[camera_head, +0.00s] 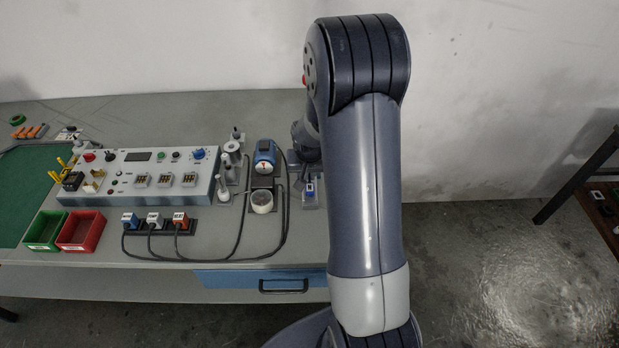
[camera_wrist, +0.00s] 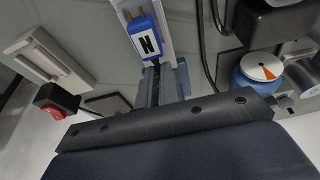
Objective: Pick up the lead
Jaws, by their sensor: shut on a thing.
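The lead (camera_wrist: 146,40) is a blue block with a white label marked "N" and two brass-coloured pins at its far end. It lies over a pale grey holder (camera_wrist: 165,35) in the wrist view. My gripper (camera_wrist: 153,72) is shut on the lead's near end; the fingers are dark and partly hidden by my wrist plate. In the head view the lead (camera_head: 310,191) is a small blue and white piece over the holder near the table's right edge, just below my gripper (camera_head: 308,172). I cannot tell whether the lead touches the holder.
A blue device with a dial (camera_head: 265,157) and a round gauge (camera_head: 262,201) stand left of my gripper. The control box (camera_head: 140,172), three plugs on black cables (camera_head: 152,222), and red (camera_head: 80,231) and green (camera_head: 45,231) bins lie further left. A red button (camera_wrist: 57,98) shows in the wrist view.

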